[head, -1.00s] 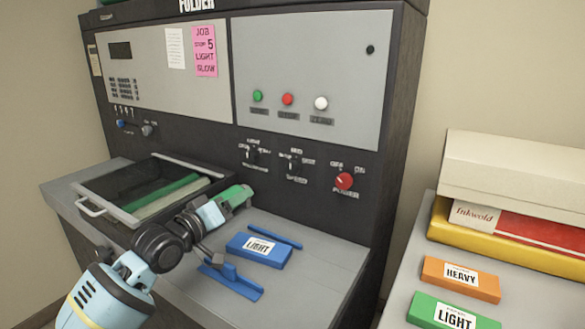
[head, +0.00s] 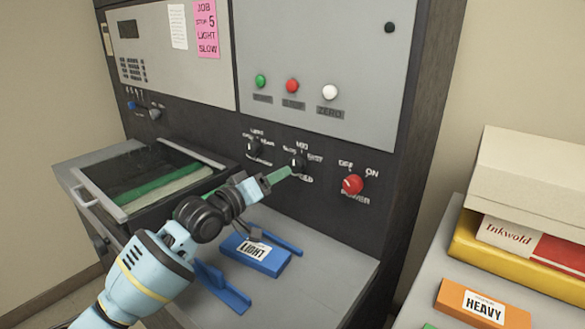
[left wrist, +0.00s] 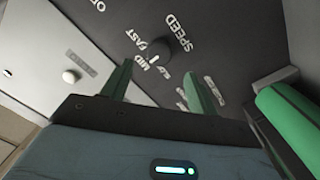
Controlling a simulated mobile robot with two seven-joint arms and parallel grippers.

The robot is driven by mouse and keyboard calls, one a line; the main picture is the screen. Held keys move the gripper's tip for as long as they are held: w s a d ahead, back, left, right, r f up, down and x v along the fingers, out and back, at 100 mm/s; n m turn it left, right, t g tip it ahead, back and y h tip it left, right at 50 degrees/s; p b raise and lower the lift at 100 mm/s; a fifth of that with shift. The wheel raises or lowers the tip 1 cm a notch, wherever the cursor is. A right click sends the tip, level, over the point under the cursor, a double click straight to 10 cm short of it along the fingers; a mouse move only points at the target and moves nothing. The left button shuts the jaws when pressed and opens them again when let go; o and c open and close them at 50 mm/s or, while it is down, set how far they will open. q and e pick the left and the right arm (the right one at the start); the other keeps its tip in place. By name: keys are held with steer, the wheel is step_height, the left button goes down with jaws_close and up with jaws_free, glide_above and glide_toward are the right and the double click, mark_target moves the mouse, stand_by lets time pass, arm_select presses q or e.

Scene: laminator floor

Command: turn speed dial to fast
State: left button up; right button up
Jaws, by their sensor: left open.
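The speed dial (head: 297,163) is a small black knob on the dark lower panel of the folder, left of the red power knob. In the left wrist view the dial (left wrist: 160,49) lies ahead of the fingers, with SLOW, MID and FAST printed around it and SPEED beyond. Its white mark appears to point near MID. My left gripper (head: 284,174) is in front of the dial, its green fingers reaching toward it. In the left wrist view the gripper (left wrist: 160,80) is open and empty, the fingers apart. Contact with the dial is not visible. My right gripper is not in view.
The red power knob (head: 352,185) is close on the right and another black dial (head: 253,148) on the left. A glass-lidded tray (head: 145,180) is at left. A blue LIGHT block (head: 262,258) lies on the shelf below. Boxes (head: 535,215) stand on the right table.

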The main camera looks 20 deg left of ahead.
mark_target(294, 167)
arm_select(q)
steer(key=x, duration=0.5)
steer(key=shift+w+d, duration=0.2)
steer(key=shift+w, duration=0.15)
steer(key=shift+w+d, duration=0.25)
steer(key=shift+w, duration=0.4)
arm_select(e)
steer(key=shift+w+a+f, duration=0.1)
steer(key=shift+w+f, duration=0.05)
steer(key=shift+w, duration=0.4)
arm_select(q)
steer(key=c, duration=1)
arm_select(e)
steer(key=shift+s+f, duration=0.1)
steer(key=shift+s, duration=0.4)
